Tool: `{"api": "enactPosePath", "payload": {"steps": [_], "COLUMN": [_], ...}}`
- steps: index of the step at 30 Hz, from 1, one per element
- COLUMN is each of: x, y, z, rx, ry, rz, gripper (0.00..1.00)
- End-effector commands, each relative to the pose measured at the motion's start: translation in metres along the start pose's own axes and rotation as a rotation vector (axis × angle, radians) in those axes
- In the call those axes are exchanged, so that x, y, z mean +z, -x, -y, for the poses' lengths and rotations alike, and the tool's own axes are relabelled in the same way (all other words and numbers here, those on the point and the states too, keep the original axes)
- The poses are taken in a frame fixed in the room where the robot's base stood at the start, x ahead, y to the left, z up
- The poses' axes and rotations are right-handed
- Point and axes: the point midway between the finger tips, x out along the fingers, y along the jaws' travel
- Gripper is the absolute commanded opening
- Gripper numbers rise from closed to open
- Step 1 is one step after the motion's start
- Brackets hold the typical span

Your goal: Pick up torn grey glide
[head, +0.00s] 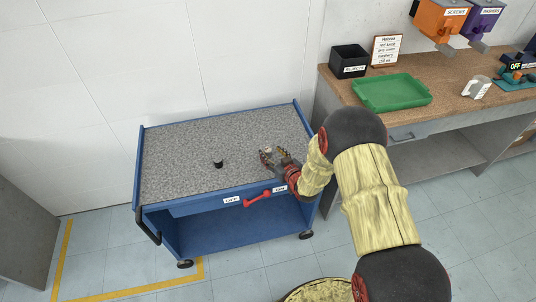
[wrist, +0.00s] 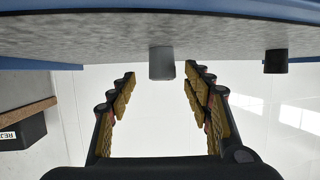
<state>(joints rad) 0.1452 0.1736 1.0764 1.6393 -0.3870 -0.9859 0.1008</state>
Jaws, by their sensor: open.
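The grey glide (wrist: 161,63) is a small grey cylinder on the cart's speckled top. In the wrist view, which shows the cart top along its upper side, it lies centred between my open fingertips, with a gap on both sides. Whether it is torn cannot be made out. In the head view the glide (head: 267,149) is a small pale spot at my fingers, partly hidden by them. My gripper (head: 268,157) is open and empty, low over the right part of the cart top. Its fingers also show in the wrist view (wrist: 160,80).
A black glide (head: 218,163) stands left of my gripper on the blue cart (head: 165,185), and also shows in the wrist view (wrist: 276,61). A red lever (head: 262,199) is on the cart's front. A workbench at right holds a green tray (head: 392,92) and a black bin (head: 349,60).

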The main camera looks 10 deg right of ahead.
Motion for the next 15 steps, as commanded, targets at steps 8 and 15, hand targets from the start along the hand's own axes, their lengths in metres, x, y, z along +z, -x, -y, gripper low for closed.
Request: {"api": "enactPosePath", "payload": {"steps": [8, 15], "x": [0.001, -0.001], "y": [-0.034, -0.034], "z": [0.003, 0.003], "rx": [0.0, 0.0], "ry": [0.001, 0.001], "rz": [0.001, 0.001], "gripper": [0.5, 0.47]}}
